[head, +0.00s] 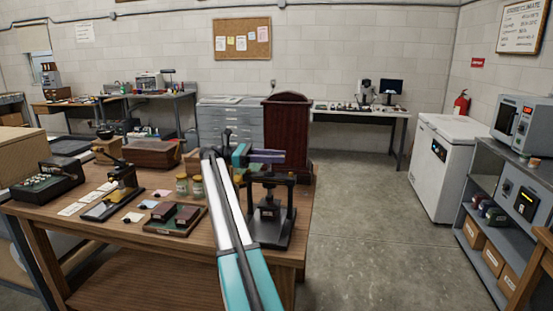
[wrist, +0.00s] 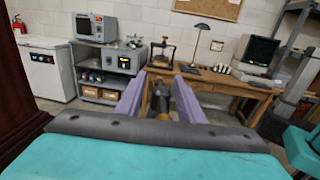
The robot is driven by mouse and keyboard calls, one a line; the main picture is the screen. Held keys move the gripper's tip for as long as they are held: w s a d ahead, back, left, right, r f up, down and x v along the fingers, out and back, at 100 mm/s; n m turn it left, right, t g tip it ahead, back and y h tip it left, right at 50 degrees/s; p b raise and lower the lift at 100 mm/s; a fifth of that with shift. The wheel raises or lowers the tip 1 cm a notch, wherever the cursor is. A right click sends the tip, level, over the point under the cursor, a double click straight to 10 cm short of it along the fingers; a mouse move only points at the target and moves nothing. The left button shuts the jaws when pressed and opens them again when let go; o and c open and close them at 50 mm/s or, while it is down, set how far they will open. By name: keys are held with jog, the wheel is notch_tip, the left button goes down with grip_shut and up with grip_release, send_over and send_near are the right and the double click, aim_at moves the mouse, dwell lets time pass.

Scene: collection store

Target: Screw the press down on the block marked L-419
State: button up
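A black press (head: 290,215) stands at the right front corner of the wooden table, with a crossbar on two posts and a dark block (head: 269,210) inside. I cannot read any marking, so L-419 is not identified. My gripper (head: 284,157) is above and behind the press in the head view, its purple fingers pointing right.
A dark red wooden cabinet (head: 287,130) stands close behind my gripper. Two jars (head: 182,184), a green tray with dark blocks (head: 160,228) and a stand (head: 120,180) share the table. Grey shelving (head: 480,190) and a white freezer (head: 440,165) are at right. Floor between is clear.

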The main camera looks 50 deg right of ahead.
jog(key=shift+r, duration=0.7)
jog(key=shift+r+p, duration=0.65)
jog(key=shift+r, duration=0.2)
jog(key=s+a+r+b, duration=0.1)
jog(key=s+a+b, duration=0.9)
jog(key=b, duration=0.8)
jog(key=shift+s+a+r, duration=0.2)
jog(key=shift+s, duration=0.85)
jog(key=shift+c, duration=0.7)
jog(key=shift+w, duration=0.1)
